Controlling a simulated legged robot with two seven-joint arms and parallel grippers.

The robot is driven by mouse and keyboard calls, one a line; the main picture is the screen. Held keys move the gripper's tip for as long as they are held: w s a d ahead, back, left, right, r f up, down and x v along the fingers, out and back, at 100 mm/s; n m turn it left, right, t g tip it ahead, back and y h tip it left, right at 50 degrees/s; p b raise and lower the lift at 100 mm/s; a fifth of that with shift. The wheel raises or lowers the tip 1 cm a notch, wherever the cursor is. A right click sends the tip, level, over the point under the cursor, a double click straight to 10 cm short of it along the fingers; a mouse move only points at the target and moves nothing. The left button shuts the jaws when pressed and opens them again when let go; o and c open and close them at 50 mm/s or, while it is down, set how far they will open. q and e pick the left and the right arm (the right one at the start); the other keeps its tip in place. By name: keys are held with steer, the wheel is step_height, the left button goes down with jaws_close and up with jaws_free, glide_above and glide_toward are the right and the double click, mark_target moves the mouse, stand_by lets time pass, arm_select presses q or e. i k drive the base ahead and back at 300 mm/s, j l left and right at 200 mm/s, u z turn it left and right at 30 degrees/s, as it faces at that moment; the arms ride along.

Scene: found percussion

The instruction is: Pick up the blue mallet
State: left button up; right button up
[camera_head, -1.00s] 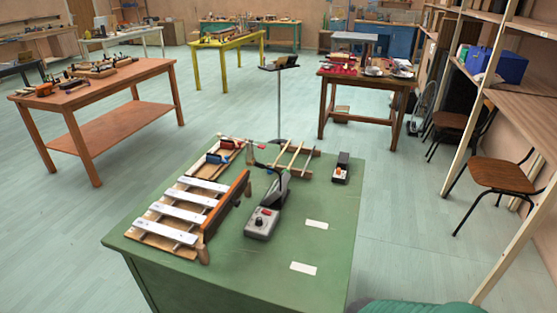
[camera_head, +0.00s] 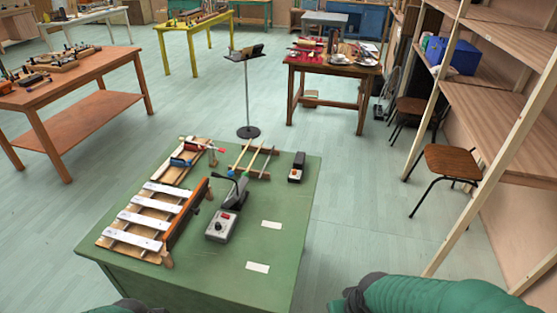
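On the green table (camera_head: 285,192), a small blue piece (camera_head: 244,174) shows beside the raised lever of a grey box, perhaps a mallet head; its handle is hard to make out. A blue cylinder (camera_head: 181,162) lies on a wooden frame at the table's back left, below a red cylinder (camera_head: 193,147). A thin stick with a red end (camera_head: 221,150) lies nearby. I cannot tell for sure which blue thing is the mallet. Parts of my arms show at the bottom edge, the right one green and dark; neither gripper's fingers are visible.
A xylophone with white bars (camera_head: 146,219) fills the table's left side. The grey box (camera_head: 221,226) stands mid-table, a small black box (camera_head: 297,167) at the back right. The front right is bare except for two white labels. Shelving (camera_head: 495,110) and chairs stand right.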

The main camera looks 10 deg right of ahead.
mark_target(231, 173)
steer(key=l+z, duration=0.4)
steer(key=i+l+z, duration=0.1)
steer(key=z, duration=0.3)
steer(key=i+l+z, duration=0.15)
steer(key=l+z, duration=0.25)
steer(key=i+l+z, duration=0.1)
steer(key=z, duration=0.3)
steer(key=i+l, duration=0.1)
steer(key=i, duration=0.25)
steer(key=i+l+u, duration=0.15)
steer(key=i, duration=0.2)
steer(key=i+l, duration=0.15)
steer(key=i, duration=0.2)
steer(key=i+j+u, duration=0.45)
steer(key=i+u, duration=0.95)
steer(key=i+l+u, duration=0.1)
steer(key=i+u, duration=0.3)
steer(key=i+l+u, duration=0.4)
steer(key=i, duration=0.15)
steer(key=i+u, duration=0.1)
steer(key=u, duration=0.35)
steer(key=i+l+u, duration=0.1)
steer(key=u, duration=0.35)
steer(key=i+l+u, duration=0.1)
steer(key=u, duration=0.3)
steer(key=l+u, duration=0.25)
steer(key=u, duration=0.2)
steer(key=i, duration=0.05)
